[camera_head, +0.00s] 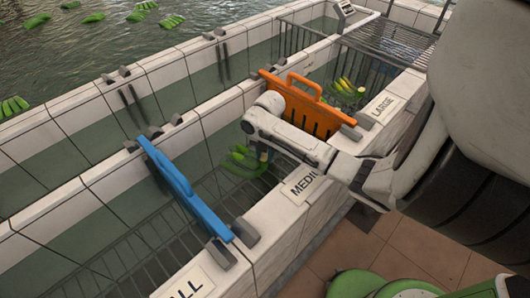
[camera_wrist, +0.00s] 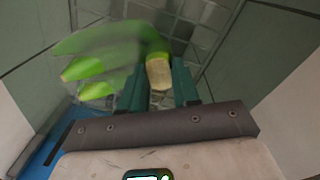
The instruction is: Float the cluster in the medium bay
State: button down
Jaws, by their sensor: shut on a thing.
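The cluster of green bananas (camera_head: 243,162) is down inside the medium bay, between the blue gate (camera_head: 182,184) and the orange gate (camera_head: 305,105). My gripper (camera_head: 264,152) reaches down into this bay over the wall with the partly hidden "MEDI…" label (camera_head: 299,188). In the wrist view, my gripper's teal fingers (camera_wrist: 160,88) are shut on the tan cut crown of the cluster (camera_wrist: 95,62). The bananas hang out to the left of the fingers. I cannot tell whether the cluster touches the water or the mesh floor.
The large bay, marked by its label (camera_head: 383,107), holds a green and yellow cluster (camera_head: 347,90) near a wire cage (camera_head: 370,62). A label ending "ALL" (camera_head: 187,285) marks the bay at lower left. Tiled walls border the bays. More green clusters (camera_head: 145,18) float in open water behind.

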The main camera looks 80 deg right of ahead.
jog(key=shift+f+b, duration=0.6)
jog(key=shift+f, duration=0.45)
dwell(0.7)
jog(key=c, duration=0.8)
grip_release()
jog(key=shift+o, duration=0.2)
notch_tip(320, 180, up, 28)
jog(key=p, duration=0.7)
jog(key=shift+s+r+p, duration=0.15)
jog(key=shift+s+p, duration=0.15)
dwell(0.6)
